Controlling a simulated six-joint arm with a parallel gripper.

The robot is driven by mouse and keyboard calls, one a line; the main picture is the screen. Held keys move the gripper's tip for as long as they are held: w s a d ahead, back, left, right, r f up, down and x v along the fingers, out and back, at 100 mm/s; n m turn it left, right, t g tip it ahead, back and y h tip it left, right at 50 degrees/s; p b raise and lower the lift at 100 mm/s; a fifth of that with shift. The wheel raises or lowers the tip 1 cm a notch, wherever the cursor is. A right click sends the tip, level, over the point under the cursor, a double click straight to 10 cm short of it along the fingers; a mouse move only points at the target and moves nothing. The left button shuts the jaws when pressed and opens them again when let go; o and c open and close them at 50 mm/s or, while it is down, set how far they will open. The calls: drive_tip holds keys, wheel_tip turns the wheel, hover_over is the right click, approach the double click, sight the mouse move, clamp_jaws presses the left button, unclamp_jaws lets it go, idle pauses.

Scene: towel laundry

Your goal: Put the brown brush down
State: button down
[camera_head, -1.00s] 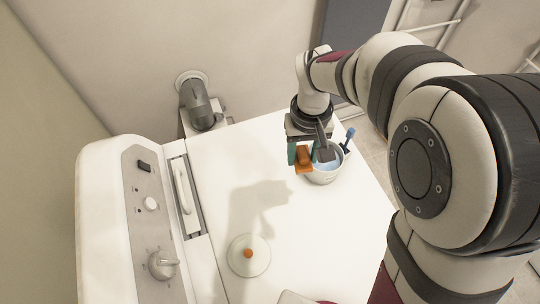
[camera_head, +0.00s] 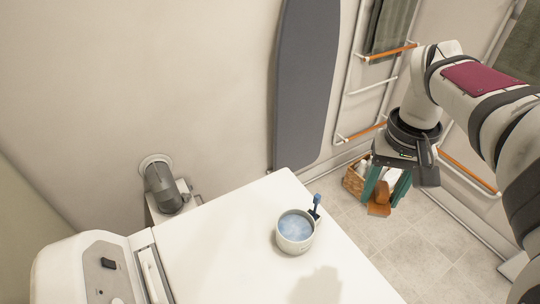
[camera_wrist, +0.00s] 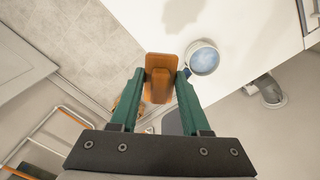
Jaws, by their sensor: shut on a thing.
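My gripper (camera_head: 386,188) is shut on the brown brush (camera_head: 379,203) and holds it in the air to the right of the white machine top, above the tiled floor. In the wrist view the brush (camera_wrist: 159,78) sits between the two green fingers (camera_wrist: 157,78), its flat face towards the camera. Part of the brush is hidden by the fingers in the head view.
A white pot (camera_head: 295,232) of bluish water, with a blue-handled tool (camera_head: 316,206) at its rim, stands on the machine top (camera_head: 240,228). A wicker basket (camera_head: 354,181) with white items stands on the floor behind my gripper. A drying rack (camera_head: 360,100) and ironing board (camera_head: 305,80) stand by the wall.

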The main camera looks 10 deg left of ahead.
drive_tip(key=shift+f, duration=0.1)
drive_tip(key=s+d+f+n, duration=0.2)
drive_tip(key=s+d+f, duration=0.2)
drive_tip(key=f, duration=0.4)
drive_tip(key=s+d+f+n, duration=0.2)
drive_tip(key=s+d+f, duration=0.3)
drive_tip(key=f, duration=0.4)
hover_over(339, 280)
drive_tip(key=shift+n, duration=0.3)
drive_tip(key=f, duration=0.6)
drive_tip(key=shift+s+d+f, duration=0.2)
drive_tip(key=shift+d, duration=0.15)
drive_tip(key=shift+w+a+f, duration=0.1)
drive_tip(key=shift+a+f, duration=0.1)
drive_tip(key=shift+f, duration=0.9)
drive_tip(key=shift+w+a+f, duration=0.1)
drive_tip(key=shift+a+f, duration=0.05)
drive_tip(key=shift+f, duration=0.95)
drive_tip(key=shift+c, duration=1.9)
unclamp_jaws()
drive_tip(key=shift+f, duration=0.1)
